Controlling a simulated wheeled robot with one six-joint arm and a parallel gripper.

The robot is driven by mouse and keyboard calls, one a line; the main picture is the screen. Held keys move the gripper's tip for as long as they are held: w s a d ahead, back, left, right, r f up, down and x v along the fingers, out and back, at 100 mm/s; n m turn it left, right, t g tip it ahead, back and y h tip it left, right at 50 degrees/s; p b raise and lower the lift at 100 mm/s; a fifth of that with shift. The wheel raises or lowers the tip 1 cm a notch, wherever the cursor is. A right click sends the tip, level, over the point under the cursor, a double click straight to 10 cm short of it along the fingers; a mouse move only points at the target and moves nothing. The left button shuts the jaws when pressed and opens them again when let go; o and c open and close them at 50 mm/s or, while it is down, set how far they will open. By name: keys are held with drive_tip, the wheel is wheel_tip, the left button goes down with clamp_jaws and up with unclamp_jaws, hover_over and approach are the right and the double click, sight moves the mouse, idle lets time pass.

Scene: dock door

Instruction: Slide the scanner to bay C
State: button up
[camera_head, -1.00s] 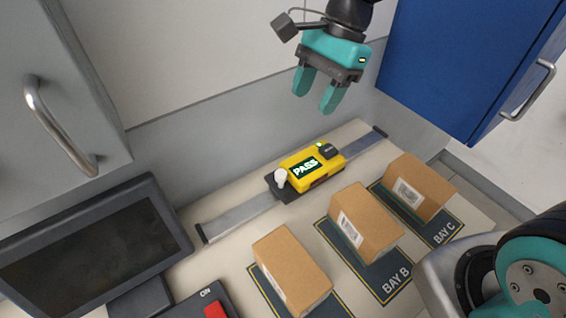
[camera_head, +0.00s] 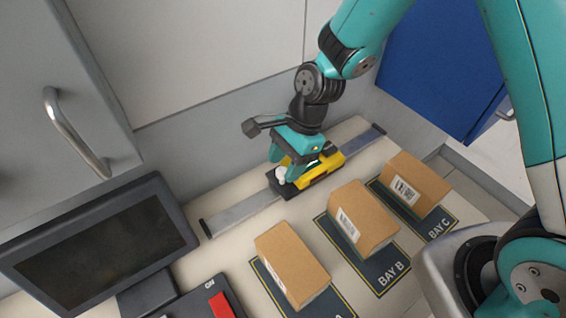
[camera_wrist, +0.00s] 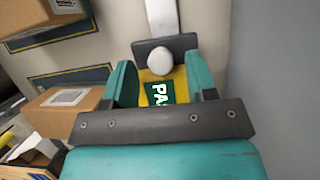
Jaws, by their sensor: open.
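The yellow scanner (camera_head: 322,172) sits on a dark carriage on the grey rail (camera_head: 240,211), beside the middle box at bay B. Its white knob (camera_wrist: 160,60) stands at the carriage's left end, and it also shows in the head view (camera_head: 282,174). My gripper (camera_head: 281,169) is down over the scanner, fingers open. In the wrist view the teal fingers (camera_wrist: 162,84) stand on either side of the scanner, with the knob just beyond their tips. Part of the green PASS screen (camera_wrist: 159,94) shows between them. The bay C mat (camera_head: 441,222) lies at the right.
Cardboard boxes stand on the bay mats: one at the left (camera_head: 291,262), one at bay B (camera_head: 363,216), one at bay C (camera_head: 416,181). A monitor (camera_head: 95,245) and a red switch (camera_head: 220,305) are at the left. The rail is bare on both sides.

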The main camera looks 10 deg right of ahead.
drive_tip(key=shift+s+a+f, duration=0.15)
drive_tip(key=shift+a+f, duration=0.1)
drive_tip(key=shift+f, duration=0.4)
